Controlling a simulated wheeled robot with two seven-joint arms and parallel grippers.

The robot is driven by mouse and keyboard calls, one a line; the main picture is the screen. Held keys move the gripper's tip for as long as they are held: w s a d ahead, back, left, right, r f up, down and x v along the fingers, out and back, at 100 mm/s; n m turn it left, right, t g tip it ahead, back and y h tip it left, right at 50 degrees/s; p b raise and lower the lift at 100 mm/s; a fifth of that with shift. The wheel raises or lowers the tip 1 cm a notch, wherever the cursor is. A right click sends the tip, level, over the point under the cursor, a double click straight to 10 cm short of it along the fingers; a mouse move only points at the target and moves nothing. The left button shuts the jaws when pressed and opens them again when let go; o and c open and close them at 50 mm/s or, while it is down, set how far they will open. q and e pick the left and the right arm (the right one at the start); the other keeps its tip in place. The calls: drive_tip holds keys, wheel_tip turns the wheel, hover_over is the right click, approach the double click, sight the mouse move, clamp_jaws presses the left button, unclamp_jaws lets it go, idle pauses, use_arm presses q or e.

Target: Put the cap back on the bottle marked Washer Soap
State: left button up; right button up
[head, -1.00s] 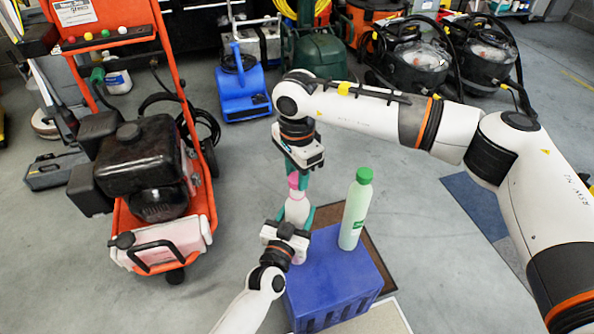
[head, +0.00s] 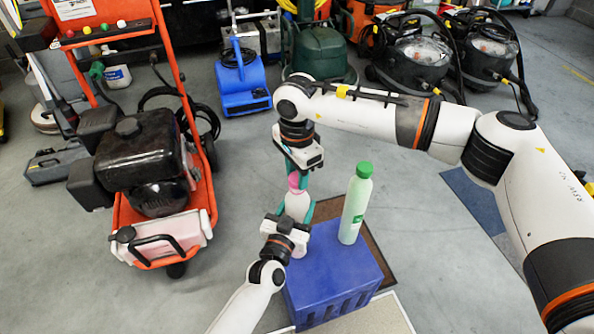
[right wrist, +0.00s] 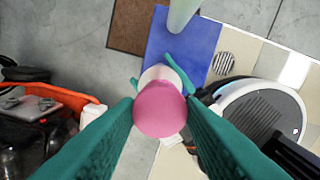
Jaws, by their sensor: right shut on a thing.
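The pink cap (head: 294,181) is between the teal fingers of my right gripper (head: 299,171), which is shut on it. It also shows large in the right wrist view (right wrist: 160,113). A pale bottle (head: 297,206) with a pinkish lower part stands upright directly below the cap. The cap covers the bottle's top in the wrist view, so I cannot tell whether they touch. My left gripper (head: 298,215) has its teal fingers around the bottle from the front. The bottle's label is not readable.
A blue crate (head: 335,285) is under the bottles. A pale green bottle with a green cap (head: 355,205) stands on it, close to the right of the held bottle. An orange machine (head: 150,180) is at the left. A blue blower (head: 243,90) is behind on the floor.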

drive_tip(key=shift+f, duration=0.55)
